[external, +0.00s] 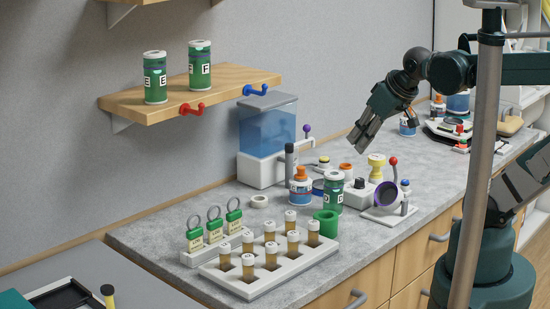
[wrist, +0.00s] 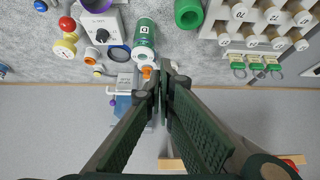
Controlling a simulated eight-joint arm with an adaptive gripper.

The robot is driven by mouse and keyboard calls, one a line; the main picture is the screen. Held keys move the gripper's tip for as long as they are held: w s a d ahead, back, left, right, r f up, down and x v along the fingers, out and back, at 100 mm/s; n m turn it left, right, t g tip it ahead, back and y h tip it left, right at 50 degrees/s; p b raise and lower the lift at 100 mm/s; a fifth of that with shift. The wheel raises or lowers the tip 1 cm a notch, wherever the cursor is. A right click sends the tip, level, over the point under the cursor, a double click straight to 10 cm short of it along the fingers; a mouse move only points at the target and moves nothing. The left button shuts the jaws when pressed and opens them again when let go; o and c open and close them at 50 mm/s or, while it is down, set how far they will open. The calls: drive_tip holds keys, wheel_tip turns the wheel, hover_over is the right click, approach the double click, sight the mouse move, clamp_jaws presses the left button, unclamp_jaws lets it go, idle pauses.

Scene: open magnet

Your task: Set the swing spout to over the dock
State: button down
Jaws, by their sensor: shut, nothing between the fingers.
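The water dispenser (external: 266,130) has a blue tank on a white base and stands against the wall in the external view. Its white swing spout (external: 297,147) reaches out to the right, with a purple knob (external: 307,128) on top. In the wrist view the purple knob (wrist: 112,102) shows small, left of my fingers. I cannot tell for certain which part is the dock; small items stand below the spout. My gripper (external: 357,149) is shut and empty, in the air to the right of the spout and apart from it. Its closed fingertips (wrist: 166,72) also show in the wrist view.
A shelf (external: 230,90) with green cans and red and blue hooks hangs on the wall. Bottles, a green jar (external: 333,192), a vial rack (external: 245,285) and knobbed devices crowd the counter in front of the dispenser. A grey post (external: 478,150) stands at the right.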

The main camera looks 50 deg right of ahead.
drive_tip(key=shift+w+r+m+g+y+b, duration=0.65)
drive_tip(key=shift+w+r+m+y, duration=0.55)
drive_tip(key=shift+w, duration=2.65)
drive_tip(key=shift+w+r+m+g+y+b, duration=0.35)
drive_tip(key=shift+w+r+m+y+b, duration=0.8)
drive_tip(key=shift+w, duration=2.7)
drive_tip(key=w+d+r+m+t+y+b, duration=0.15)
drive_tip(key=w+d+y, duration=0.35)
drive_tip(key=w+d, duration=0.8)
drive_tip(key=w+d+f+t+y+b, duration=0.1)
drive_tip(key=w+d+y+b, duration=0.15)
drive_tip(key=d, duration=0.85)
drive_tip(key=w+d+f+t+y+b, duration=0.1)
drive_tip(key=w+d+f+t+y, duration=0.2)
drive_tip(key=d, duration=0.7)
wheel_tip(320, 180, down, 18)
drive_tip(key=w+g, duration=0.1)
drive_tip(key=shift+d+p, duration=0.2)
drive_tip(key=shift+p, duration=0.1)
drive_tip(key=shift+a+r+g, duration=0.1)
drive_tip(key=shift+g, duration=0.15)
